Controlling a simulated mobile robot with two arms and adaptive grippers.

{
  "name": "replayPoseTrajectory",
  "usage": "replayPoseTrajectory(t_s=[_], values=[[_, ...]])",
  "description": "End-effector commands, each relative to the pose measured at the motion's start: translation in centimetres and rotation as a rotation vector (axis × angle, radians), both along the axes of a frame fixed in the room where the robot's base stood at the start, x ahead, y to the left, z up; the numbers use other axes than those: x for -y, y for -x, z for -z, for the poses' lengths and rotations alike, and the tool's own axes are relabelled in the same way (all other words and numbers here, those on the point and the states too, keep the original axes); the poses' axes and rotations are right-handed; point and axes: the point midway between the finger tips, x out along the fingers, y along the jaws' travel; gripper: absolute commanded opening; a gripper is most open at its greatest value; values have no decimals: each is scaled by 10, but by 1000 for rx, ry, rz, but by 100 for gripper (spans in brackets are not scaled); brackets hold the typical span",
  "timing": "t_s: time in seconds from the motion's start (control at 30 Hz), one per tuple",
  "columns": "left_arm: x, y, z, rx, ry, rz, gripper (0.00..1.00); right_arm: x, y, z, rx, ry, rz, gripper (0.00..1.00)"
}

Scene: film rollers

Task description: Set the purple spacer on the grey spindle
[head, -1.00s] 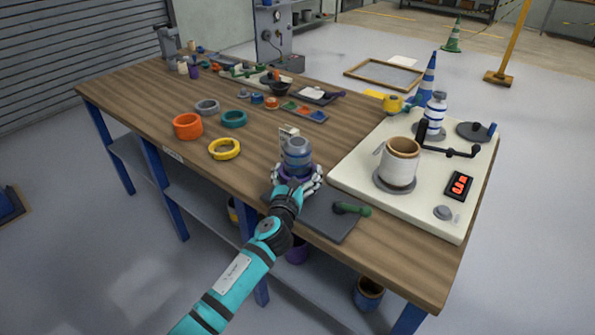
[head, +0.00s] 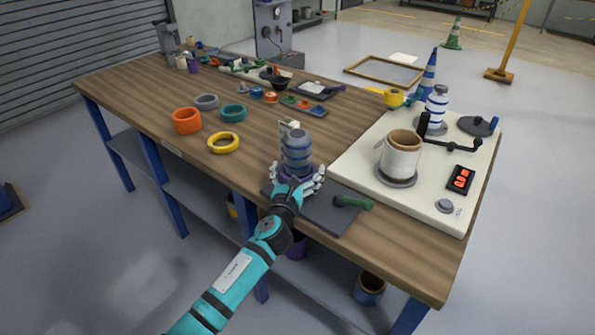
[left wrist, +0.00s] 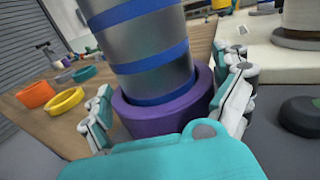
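The grey spindle (head: 297,147) with blue bands stands upright at the bench's near edge. It also fills the top of the left wrist view (left wrist: 150,55). The purple spacer (left wrist: 165,120) is around the spindle's lower part; in the head view only a little of it (head: 298,172) shows between my fingers. My left gripper (head: 297,178) is low at the spacer, one finger group on each side. The fingers are spread, with a narrow gap at the right side in the left wrist view. The spindle's foot is hidden. My right gripper is not in view.
A cream machine (head: 425,200) with a roller (head: 402,153) stands farther right. A yellow ring (head: 223,143), orange ring (head: 186,121) and teal ring (head: 233,112) lie to the left.

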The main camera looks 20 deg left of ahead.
Motion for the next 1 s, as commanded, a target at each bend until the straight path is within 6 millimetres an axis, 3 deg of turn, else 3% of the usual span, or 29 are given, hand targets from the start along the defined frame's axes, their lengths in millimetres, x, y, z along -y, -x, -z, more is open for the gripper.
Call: replayPoseTrajectory(t_s=[0.27,0.7,1.0], values=[[1,12,2,-2,-2,1,100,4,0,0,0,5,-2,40],[6,98,2,-3,0,0,100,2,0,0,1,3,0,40],[8,120,0,0,0,0,100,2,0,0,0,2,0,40]])
